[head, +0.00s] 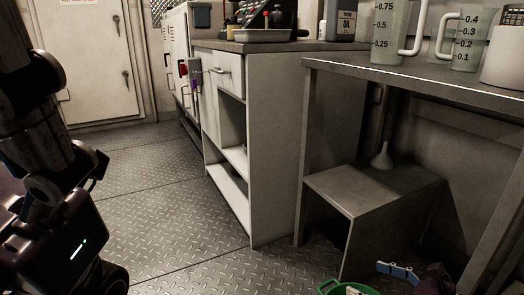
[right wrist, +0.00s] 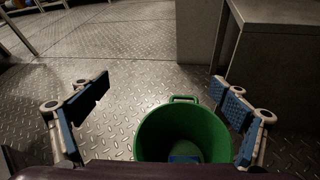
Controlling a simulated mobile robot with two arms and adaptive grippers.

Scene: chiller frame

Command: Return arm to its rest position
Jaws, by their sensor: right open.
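My right gripper (head: 392,272) shows at the bottom right edge of the head view, low in front of the grey bench; part of it is cut off. In the right wrist view its blue-padded fingers (right wrist: 160,92) are spread wide apart, with nothing between the tips. A green bucket (right wrist: 150,131) stands on the floor below and between the fingers; its rim also shows in the head view (head: 328,288). My left arm's dark links fill the left side of the head view, but its gripper does not show.
A white cabinet (head: 277,150) with open shelves stands mid-view. The grey bench (head: 440,88) bears measuring jugs (head: 392,30). The plate floor (head: 150,200) is clear towards the door (head: 85,60). Something blue (right wrist: 185,158) lies inside the bucket.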

